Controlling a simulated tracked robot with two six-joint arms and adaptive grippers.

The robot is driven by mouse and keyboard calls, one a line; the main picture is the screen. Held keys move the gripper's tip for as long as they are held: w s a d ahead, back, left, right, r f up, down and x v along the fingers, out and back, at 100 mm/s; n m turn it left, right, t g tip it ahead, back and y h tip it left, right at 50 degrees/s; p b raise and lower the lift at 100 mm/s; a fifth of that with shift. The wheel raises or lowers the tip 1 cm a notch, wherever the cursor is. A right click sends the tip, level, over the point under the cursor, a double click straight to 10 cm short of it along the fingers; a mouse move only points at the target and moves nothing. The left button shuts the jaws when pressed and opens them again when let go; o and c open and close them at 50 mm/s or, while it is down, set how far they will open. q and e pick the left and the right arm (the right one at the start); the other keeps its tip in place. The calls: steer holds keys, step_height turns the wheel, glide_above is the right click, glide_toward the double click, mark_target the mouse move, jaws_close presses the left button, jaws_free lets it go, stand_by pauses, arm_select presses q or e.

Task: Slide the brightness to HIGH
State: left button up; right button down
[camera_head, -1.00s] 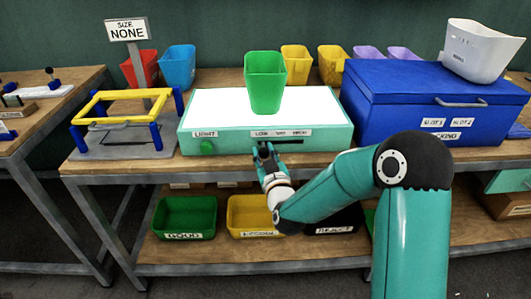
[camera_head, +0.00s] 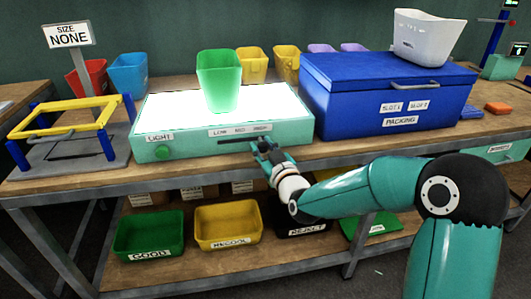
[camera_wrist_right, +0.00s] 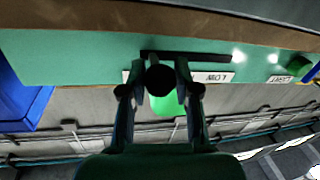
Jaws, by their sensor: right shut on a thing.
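The teal light box (camera_head: 290,130) stands on the bench with a glowing white top. Its front has a green LIGHT knob (camera_head: 162,152), a LOW/MED/HIGH label (camera_head: 240,130) and a dark slot (camera_head: 232,140). My right gripper (camera_head: 264,148) is at the right, HIGH end of the slot. The right wrist view shows its fingers shut on a round black slider knob (camera_wrist_right: 159,80), near the left end of the slot in that inverted view. My left gripper is not in view.
A green bin (camera_head: 220,85) stands on the lit top. A blue PACKING chest (camera_head: 385,100) is close on the right and a yellow-topped frame (camera_head: 65,118) on the left. GOOD (camera_head: 150,232), RECOOL (camera_head: 228,222) and REJECT bins sit on the lower shelf.

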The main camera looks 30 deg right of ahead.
steer(key=shift+d, duration=0.25)
steer(key=c, duration=0.8)
jaws_free()
steer(key=s, duration=0.4)
steer(key=s+a, duration=0.1)
steer(key=s, duration=0.6)
steer(key=shift+s+a, duration=0.25)
steer(key=shift+s, duration=0.15)
